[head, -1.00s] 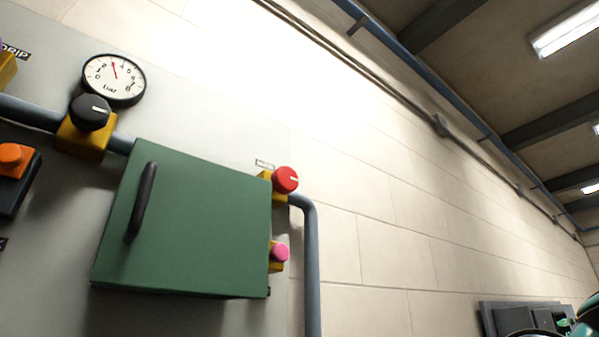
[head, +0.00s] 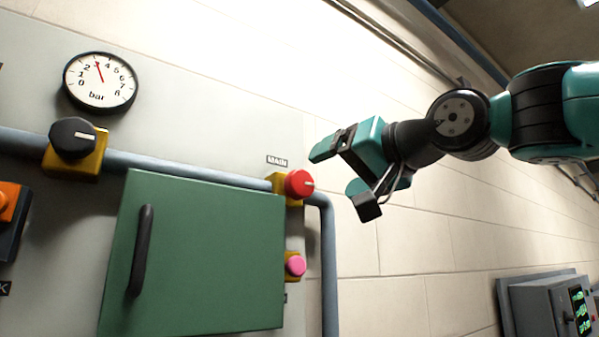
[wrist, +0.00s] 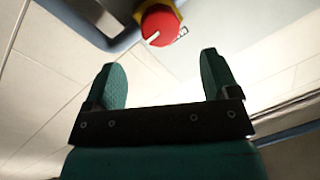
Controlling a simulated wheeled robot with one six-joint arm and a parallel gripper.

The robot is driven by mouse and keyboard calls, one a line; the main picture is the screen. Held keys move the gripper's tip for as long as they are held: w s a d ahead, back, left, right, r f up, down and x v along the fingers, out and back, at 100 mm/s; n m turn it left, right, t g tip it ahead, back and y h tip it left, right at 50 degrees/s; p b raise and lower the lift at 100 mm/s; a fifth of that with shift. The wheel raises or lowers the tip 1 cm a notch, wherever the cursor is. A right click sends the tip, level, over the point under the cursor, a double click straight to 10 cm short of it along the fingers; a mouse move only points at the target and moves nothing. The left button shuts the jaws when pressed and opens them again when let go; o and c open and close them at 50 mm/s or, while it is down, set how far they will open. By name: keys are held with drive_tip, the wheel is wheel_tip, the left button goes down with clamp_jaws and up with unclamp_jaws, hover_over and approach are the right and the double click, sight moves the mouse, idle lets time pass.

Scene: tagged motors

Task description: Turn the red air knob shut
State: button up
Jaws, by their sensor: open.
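The red knob (head: 299,184) sits on a yellow valve body at the upper right corner of the green cabinet door, under a label reading MAIN. A white line marks its face. It also shows in the wrist view (wrist: 160,25), ahead of the fingertips and roughly between them. My gripper (head: 338,172) is open and empty, just right of the knob in the head view. In the wrist view its two green fingers (wrist: 163,75) stand wide apart, not touching the knob.
A green cabinet door (head: 200,255) with a black handle stands left of the knob. A pink button (head: 295,265) is below it. A grey pipe (head: 328,260) runs down beside. A black knob (head: 73,138) and a gauge (head: 100,82) reading about 3 bar are at left.

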sight(304, 183)
drive_tip(key=p+x, duration=0.4)
drive_tip(key=x, duration=0.5)
drive_tip(key=shift+w+a, duration=0.1)
drive_tip(key=c, duration=0.9)
